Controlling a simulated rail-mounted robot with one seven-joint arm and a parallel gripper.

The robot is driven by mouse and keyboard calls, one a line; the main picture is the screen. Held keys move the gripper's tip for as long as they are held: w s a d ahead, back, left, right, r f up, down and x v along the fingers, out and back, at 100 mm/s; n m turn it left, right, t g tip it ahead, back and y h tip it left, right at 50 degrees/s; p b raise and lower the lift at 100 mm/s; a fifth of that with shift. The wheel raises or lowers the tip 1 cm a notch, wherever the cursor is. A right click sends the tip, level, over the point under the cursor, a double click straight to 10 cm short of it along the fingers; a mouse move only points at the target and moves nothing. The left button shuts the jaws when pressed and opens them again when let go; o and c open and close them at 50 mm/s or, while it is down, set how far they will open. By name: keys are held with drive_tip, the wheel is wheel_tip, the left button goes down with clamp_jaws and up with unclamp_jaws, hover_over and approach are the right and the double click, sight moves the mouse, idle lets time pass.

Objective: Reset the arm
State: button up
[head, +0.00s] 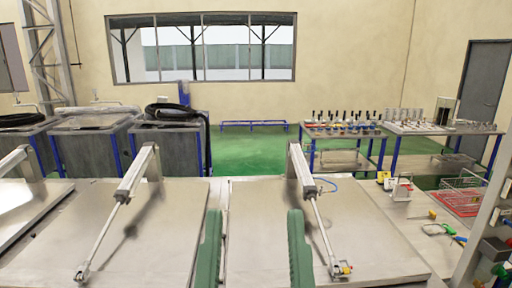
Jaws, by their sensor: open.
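My gripper (254,214) shows as two long green fingers that rise from the bottom edge of the head view. They stand wide apart with nothing between them, so it is open and empty. The rest of the arm is out of view. Behind the fingers are flat metal lids, one at the left (165,205) and one at the right (370,215). A pneumatic cylinder with a thin rod is joined to each, at the left (132,172) and the right (300,168). Both lids look shut.
Grey tanks (170,150) with blue legs stand at the back left. A table of several small parts (340,130) and a second table (440,128) stand at the back right. A red tray (465,200) and small fittings lie at the right. The green floor (250,150) behind is mostly clear.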

wheel_tip(320, 180, up, 18)
drive_tip(key=p, duration=1.3)
drive_tip(key=shift+f+p, duration=0.15)
drive_tip(key=shift+p, duration=0.15)
drive_tip(key=shift+a+f, duration=0.1)
